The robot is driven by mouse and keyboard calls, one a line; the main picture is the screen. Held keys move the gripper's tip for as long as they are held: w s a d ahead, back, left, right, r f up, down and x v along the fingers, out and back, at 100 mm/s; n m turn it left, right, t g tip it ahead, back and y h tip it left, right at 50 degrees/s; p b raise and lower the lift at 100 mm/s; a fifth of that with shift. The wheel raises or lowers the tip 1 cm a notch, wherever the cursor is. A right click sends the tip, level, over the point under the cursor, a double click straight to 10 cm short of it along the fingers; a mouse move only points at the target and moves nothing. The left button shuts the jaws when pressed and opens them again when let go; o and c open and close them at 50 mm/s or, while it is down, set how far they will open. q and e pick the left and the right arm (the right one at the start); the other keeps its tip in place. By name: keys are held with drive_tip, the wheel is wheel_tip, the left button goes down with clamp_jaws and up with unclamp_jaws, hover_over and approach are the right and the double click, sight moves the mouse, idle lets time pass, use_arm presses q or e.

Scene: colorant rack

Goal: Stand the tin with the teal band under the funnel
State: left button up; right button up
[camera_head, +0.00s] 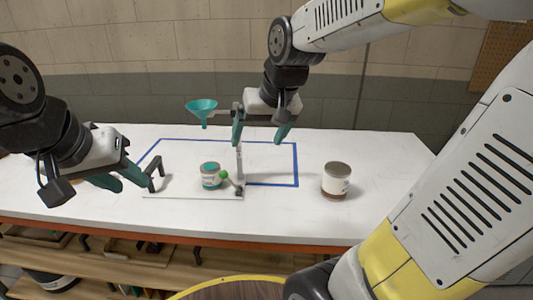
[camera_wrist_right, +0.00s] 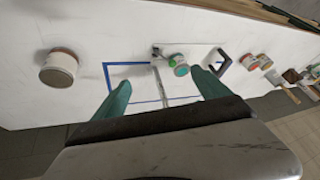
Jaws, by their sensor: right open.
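The tin with the teal band (camera_head: 210,177) stands upright on a white base plate (camera_head: 185,194); it also shows in the right wrist view (camera_wrist_right: 180,68). The teal funnel (camera_head: 202,106) is held above the plate by an arm near a post (camera_head: 239,160). In the head view the tin is below the funnel, slightly right; I cannot tell exact alignment in depth. My right gripper (camera_head: 260,135) is open and empty, high near the post. My left gripper (camera_head: 133,188) looks open and empty, left of the tin, near a black handle (camera_head: 152,172).
A tin with a reddish-brown lower band (camera_head: 336,183) stands on the white table at right. Blue tape (camera_head: 275,186) outlines a rectangle around the rack area. Shelves (camera_head: 130,262) are below the table's front edge.

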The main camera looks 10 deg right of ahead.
drive_tip(key=s+d, duration=0.1)
drive_tip(key=s, duration=1)
drive_tip(key=shift+d+t, duration=0.4)
